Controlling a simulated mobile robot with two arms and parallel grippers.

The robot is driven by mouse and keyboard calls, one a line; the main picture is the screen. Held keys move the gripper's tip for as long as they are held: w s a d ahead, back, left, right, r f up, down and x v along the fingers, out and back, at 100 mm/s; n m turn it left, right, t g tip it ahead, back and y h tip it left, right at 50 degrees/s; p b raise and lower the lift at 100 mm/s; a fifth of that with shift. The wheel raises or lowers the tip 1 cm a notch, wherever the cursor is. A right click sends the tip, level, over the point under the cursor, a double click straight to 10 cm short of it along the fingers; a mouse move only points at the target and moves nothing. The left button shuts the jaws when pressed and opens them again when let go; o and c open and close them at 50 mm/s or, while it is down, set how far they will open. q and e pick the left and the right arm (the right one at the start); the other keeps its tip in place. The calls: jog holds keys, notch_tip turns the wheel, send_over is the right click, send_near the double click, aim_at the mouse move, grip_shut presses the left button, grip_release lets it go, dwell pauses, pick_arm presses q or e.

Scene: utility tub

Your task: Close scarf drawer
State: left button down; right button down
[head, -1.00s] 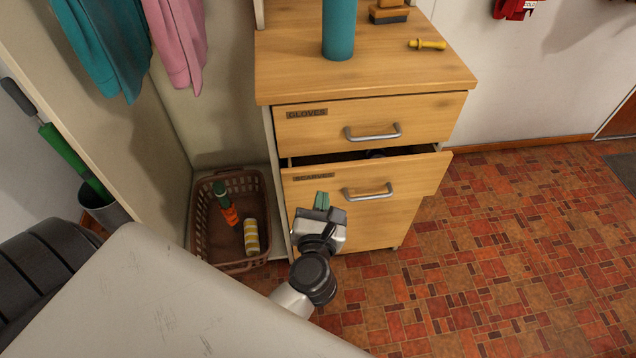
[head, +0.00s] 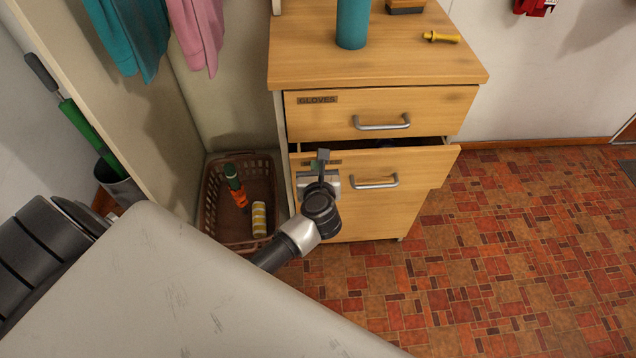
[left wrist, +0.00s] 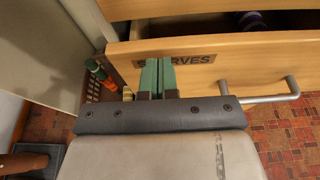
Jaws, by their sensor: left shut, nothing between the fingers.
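The scarf drawer (head: 425,165), with a wooden front and a grey bar handle (head: 374,182), stands partly open below the gloves drawer (head: 440,112). Its SCARVES label (left wrist: 180,59) shows in the left wrist view, partly covered by my fingers. My left gripper (head: 317,168) is at the left part of the drawer front, left of the handle. Its green fingers (left wrist: 158,62) are together, empty, and point at the front by the label. I cannot tell whether they touch it. My right gripper is not in view.
A brown basket (head: 211,207) with bottles stands on the floor left of the cabinet. A teal cylinder (head: 352,25) and a yellow-handled tool (head: 442,37) are on the cabinet top. The tiled floor at the right is clear.

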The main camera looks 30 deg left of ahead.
aim_at(315, 155)
pick_arm(q)
jog(key=shift+w+a, duration=0.45)
jog(key=shift+w, duration=0.25)
jog(key=shift+w+a, duration=0.55)
jog(key=shift+w, duration=0.25)
jog(key=shift+w+a, duration=0.15)
jog(key=shift+w, duration=0.15)
jog(key=shift+s, duration=0.1)
